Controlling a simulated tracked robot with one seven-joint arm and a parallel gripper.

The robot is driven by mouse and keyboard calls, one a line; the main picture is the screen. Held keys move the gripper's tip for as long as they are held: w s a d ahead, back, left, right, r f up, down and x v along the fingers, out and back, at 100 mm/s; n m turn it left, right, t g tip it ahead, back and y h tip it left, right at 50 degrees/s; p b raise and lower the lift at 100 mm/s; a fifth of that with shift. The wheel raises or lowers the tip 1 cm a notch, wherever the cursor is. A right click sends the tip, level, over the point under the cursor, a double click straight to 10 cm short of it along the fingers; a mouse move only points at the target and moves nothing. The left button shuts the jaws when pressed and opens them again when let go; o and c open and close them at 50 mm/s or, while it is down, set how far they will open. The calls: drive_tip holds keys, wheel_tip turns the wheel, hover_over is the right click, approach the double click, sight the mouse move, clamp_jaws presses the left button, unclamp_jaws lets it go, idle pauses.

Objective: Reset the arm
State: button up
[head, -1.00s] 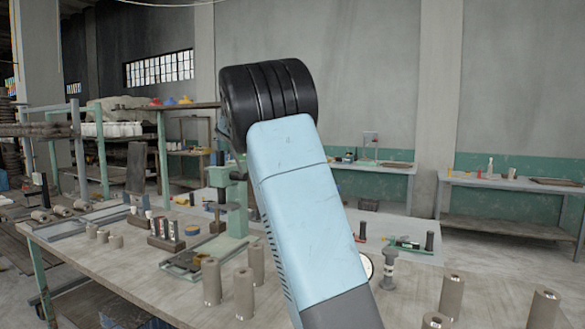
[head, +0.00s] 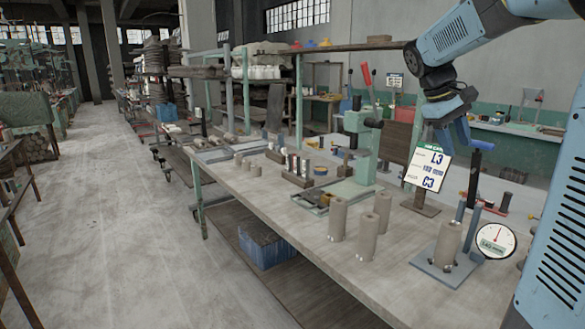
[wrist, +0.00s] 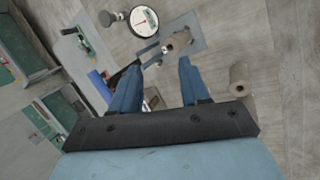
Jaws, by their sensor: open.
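My arm reaches in from the right of the head view, bent down at the upper right. My gripper (head: 456,138) hangs over the workbench (head: 300,238), close to the card marked L3 and C3 (head: 427,167). In the wrist view my gripper (wrist: 162,70) has its two blue fingers spread apart with nothing held between them. Beyond the fingertips, a grey clay cylinder (wrist: 177,43) is on a small plate; the head view shows this cylinder (head: 447,243) upright, below my gripper and apart from it.
A round dial gauge (head: 495,240) stands beside the plate. Several clay cylinders (head: 367,237) stand on the bench near its front edge. A green press with a red lever (head: 363,140) stands behind them. A blue crate (head: 262,244) is on the lower shelf. The floor aisle (head: 90,230) at left is clear.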

drive_tip(key=s+a+f+m+t+y, duration=0.1)
drive_tip(key=s+a+f+t, duration=0.1)
drive_tip(key=s, duration=0.5)
drive_tip(key=s+a+f+m+t+y, duration=0.1)
drive_tip(key=s+a+f+t+y, duration=0.1)
drive_tip(key=s+a, duration=0.5)
drive_tip(key=s+a+f+m+t+y, duration=0.1)
drive_tip(key=s+a+f, duration=0.3)
drive_tip(key=s, duration=0.4)
drive_tip(key=shift+a+f+t+y, duration=0.35)
drive_tip(key=shift+a+t+y, duration=0.15)
drive_tip(key=shift+a+y, duration=0.15)
